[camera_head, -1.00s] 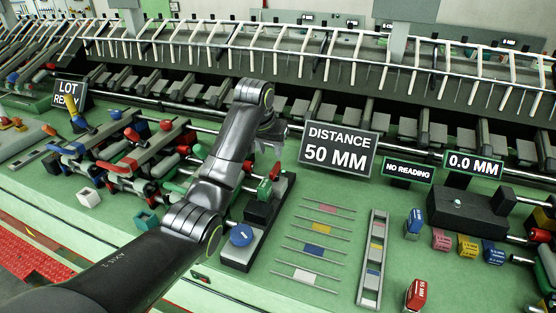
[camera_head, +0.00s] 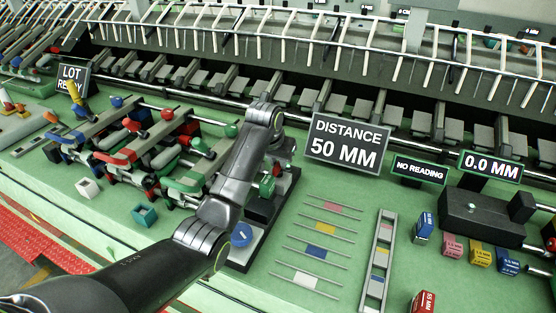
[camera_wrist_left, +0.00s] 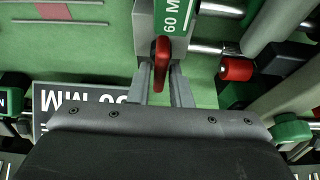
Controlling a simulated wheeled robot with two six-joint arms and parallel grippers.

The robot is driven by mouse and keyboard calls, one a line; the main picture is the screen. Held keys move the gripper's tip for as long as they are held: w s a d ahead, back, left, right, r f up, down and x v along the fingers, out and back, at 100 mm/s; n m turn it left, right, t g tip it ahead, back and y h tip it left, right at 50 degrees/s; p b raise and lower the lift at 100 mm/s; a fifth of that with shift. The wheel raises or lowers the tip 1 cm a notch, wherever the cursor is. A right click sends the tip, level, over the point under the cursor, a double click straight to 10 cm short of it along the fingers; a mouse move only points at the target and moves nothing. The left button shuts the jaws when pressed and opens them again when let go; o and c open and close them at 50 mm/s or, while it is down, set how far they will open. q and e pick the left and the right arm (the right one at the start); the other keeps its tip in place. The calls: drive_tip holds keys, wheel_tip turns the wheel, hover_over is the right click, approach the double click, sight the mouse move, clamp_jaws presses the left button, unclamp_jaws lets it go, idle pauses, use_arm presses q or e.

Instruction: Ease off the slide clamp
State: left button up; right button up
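The slide clamp appears as a red lever (camera_wrist_left: 161,62) on a grey slide block (camera_wrist_left: 166,15) with a green "60 M..." strip, in the left wrist view. My left gripper (camera_wrist_left: 162,82) has one finger on each side of the red lever, very close to it. Whether the fingers press on it cannot be told. In the head view my left gripper (camera_head: 280,160) is at the slide device (camera_head: 262,235), which has a blue knob (camera_head: 241,235) at its near end. My own arm hides most of the clamp there. My right gripper is in no view.
A "DISTANCE 50 MM" sign (camera_head: 346,144) stands just right of the gripper. "NO READING" (camera_head: 419,170) and "0.0 MM" (camera_head: 490,166) displays stand farther right. Colored clamps (camera_head: 150,150) crowd the left. Marked rods (camera_head: 320,228) lie on the green bench to the right.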

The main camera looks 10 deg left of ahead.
use_arm(q)
drive_tip(key=shift+c, duration=1)
clamp_jaws()
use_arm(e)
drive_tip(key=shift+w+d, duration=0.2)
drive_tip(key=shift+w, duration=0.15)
